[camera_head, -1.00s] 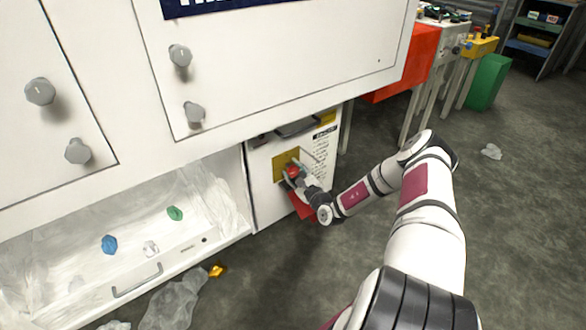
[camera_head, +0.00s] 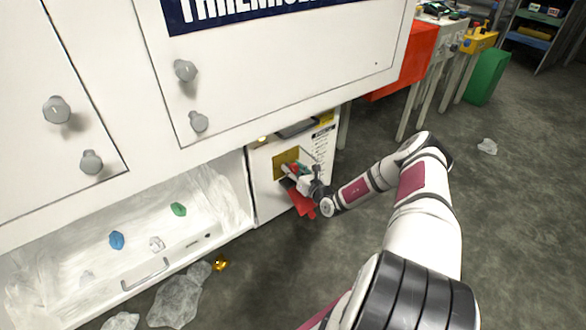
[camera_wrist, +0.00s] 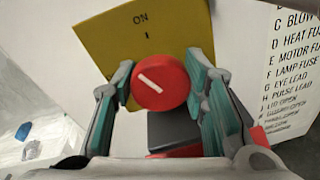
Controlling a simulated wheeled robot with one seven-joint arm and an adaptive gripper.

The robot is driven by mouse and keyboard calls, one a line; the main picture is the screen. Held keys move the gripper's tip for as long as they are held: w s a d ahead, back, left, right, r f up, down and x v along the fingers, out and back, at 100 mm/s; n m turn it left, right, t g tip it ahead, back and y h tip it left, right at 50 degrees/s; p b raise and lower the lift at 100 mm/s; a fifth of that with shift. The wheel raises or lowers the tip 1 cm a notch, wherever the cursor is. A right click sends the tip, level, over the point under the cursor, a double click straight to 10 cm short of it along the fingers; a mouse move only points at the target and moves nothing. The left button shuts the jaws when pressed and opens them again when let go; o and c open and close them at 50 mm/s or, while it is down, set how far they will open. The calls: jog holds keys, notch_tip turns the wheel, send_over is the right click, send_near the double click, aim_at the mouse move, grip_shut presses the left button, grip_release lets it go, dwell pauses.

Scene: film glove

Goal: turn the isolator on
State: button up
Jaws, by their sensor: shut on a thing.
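The isolator is a round red knob (camera_wrist: 160,82) with a white line, on a yellow plate (camera_wrist: 110,45) marked "ON" at the top. The line slants from upper left to lower right, not straight up to the ON mark. In the wrist view my gripper (camera_wrist: 162,78) has one teal-padded finger on each side of the knob and is shut on it. In the head view my gripper (camera_head: 292,170) is at the yellow plate (camera_head: 281,160) on the low white panel, and largely hides the knob. Any lower plate marking is hidden.
A red piece (camera_head: 300,203) hangs just below my gripper. An open white drawer (camera_head: 185,247) with crumpled film and coloured lumps lies to the left. The large white cabinet (camera_head: 280,60) overhangs above.

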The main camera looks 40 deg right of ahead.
jog(key=m, duration=0.4)
jog(key=shift+d+f+y, duration=0.1)
jog(key=shift+y, duration=0.3)
jog(key=shift+m, duration=0.4)
jog(key=shift+s, duration=0.1)
jog(key=o, duration=1.2)
jog(key=shift+c, duration=0.2)
jog(key=s+r, duration=0.1)
jog(key=s, duration=1)
jog(key=shift+s+d+r, duration=0.2)
jog(key=shift+s+r, duration=0.05)
jog(key=shift+s, duration=0.15)
jog(key=shift+s, duration=0.15)
